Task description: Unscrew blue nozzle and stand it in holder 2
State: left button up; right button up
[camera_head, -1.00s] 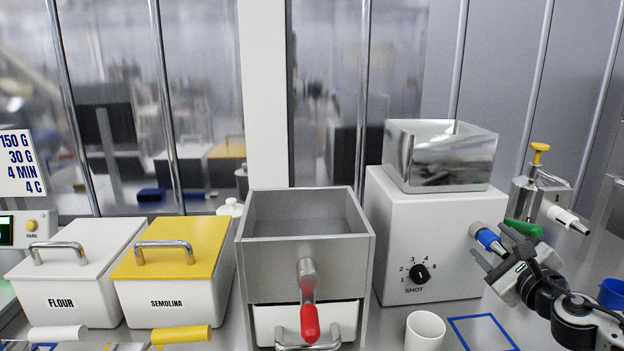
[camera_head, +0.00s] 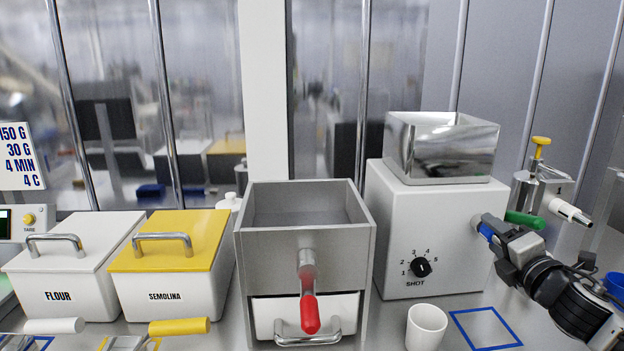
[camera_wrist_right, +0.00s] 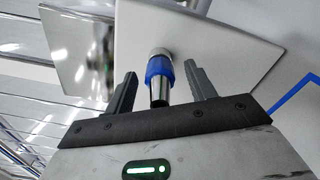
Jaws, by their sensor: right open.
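The blue nozzle (camera_head: 487,232) sticks out from the right side of the white shot machine (camera_head: 430,240), mostly hidden by my gripper. In the right wrist view the nozzle (camera_wrist_right: 159,75) has a blue band and a grey metal tip, and it joins a metal stub on the machine. My right gripper (camera_head: 497,240) is open. Its two fingers (camera_wrist_right: 160,88) stand on either side of the nozzle, with a gap showing on each side. I cannot make out a label for holder 2. My left gripper is not in view.
A green nozzle (camera_head: 525,220) and a white nozzle (camera_head: 570,212) are behind my right gripper, near a metal canister with a yellow knob (camera_head: 541,141). A white cup (camera_head: 426,328) and a blue outlined square (camera_head: 486,328) are in front of the machine. A blue cup (camera_head: 615,286) is at the right edge.

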jog(key=m, duration=0.2)
jog(key=shift+m, duration=0.3)
jog(key=m+p, duration=0.1)
jog(key=m, duration=0.2)
jog(key=shift+r+p, duration=0.15)
jog(key=shift+p, duration=0.2)
jog(key=m, duration=0.8)
jog(key=shift+f, duration=0.2)
jog(key=m, duration=0.7)
